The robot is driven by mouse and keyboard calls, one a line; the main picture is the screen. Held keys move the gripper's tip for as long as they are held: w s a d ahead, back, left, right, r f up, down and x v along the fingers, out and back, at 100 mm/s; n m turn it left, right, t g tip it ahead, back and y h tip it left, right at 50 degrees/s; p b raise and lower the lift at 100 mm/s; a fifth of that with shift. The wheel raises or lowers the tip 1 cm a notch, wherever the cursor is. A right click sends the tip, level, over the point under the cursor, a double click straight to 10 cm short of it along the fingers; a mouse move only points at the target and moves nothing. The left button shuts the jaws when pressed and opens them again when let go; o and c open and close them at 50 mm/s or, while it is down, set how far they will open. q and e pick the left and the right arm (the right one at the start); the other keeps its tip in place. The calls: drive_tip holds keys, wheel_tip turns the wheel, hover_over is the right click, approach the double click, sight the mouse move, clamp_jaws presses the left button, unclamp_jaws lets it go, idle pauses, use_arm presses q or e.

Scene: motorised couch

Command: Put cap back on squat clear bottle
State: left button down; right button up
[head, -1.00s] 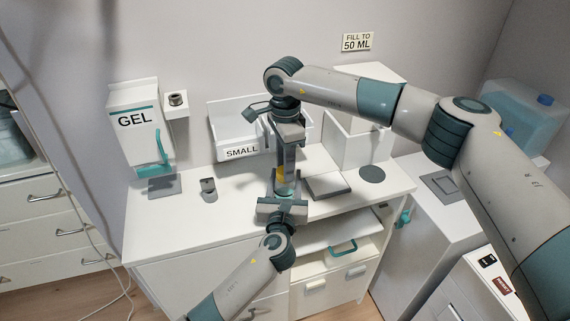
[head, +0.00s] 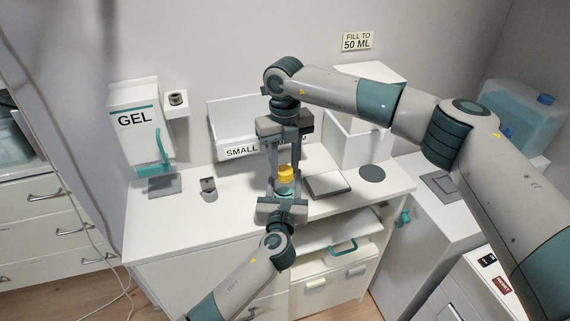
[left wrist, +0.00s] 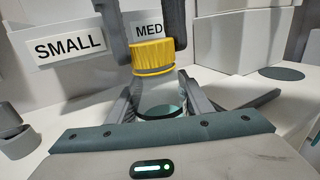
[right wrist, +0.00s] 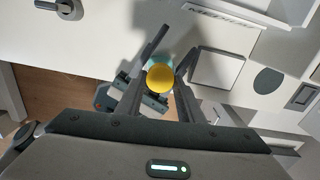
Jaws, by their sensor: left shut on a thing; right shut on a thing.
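The squat clear bottle (left wrist: 160,97) stands at the front of the white counter, with teal at its bottom. My left gripper (head: 283,191) is shut on the bottle from the front. The yellow cap (head: 285,173) sits at the bottle's mouth; it also shows in the left wrist view (left wrist: 153,56). My right gripper (right wrist: 160,78) points down from above, its fingers on both sides of the cap and shut on it. In the right wrist view the cap (right wrist: 160,78) hides most of the bottle. Whether the cap is threaded on cannot be told.
A scale-like slab (head: 326,185) and a dark disc (head: 371,174) lie right of the bottle. Behind stands a white bin (head: 222,117) labelled SMALL. A small grey fixture (head: 208,186) and the GEL dispenser (head: 134,138) are at left.

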drive_tip(key=m, duration=0.7)
drive_tip(key=shift+m, duration=0.3)
drive_tip(key=m, duration=0.6)
drive_tip(key=shift+w, duration=0.1)
drive_tip(key=o, duration=1)
drive_tip(key=shift+r, duration=2.25)
